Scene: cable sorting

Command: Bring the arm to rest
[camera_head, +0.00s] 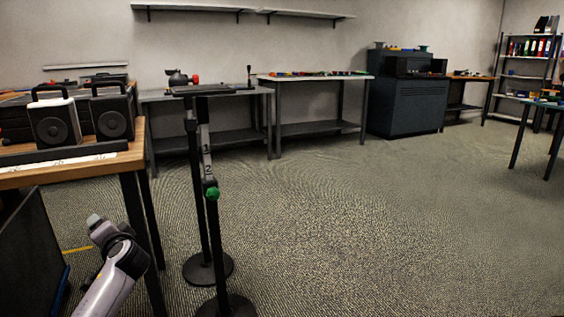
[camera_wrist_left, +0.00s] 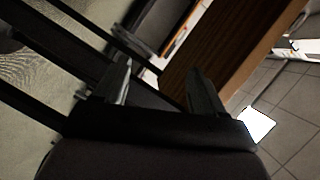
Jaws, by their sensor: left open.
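My left arm (camera_head: 113,265) comes in at the lower left of the head view, in front of the wooden table's leg. The left gripper is not clear in that view. In the left wrist view the two fingers of my left gripper (camera_wrist_left: 162,88) stand apart, with nothing seen between them. A table's wooden edge and dark legs lie beyond the fingers. My right arm and gripper are in neither view.
Two black stands (camera_head: 205,215) with round bases are close by. Workbenches (camera_head: 312,78) and a dark cabinet (camera_head: 405,105) line the back wall. The floor (camera_head: 400,225) at centre right is clear.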

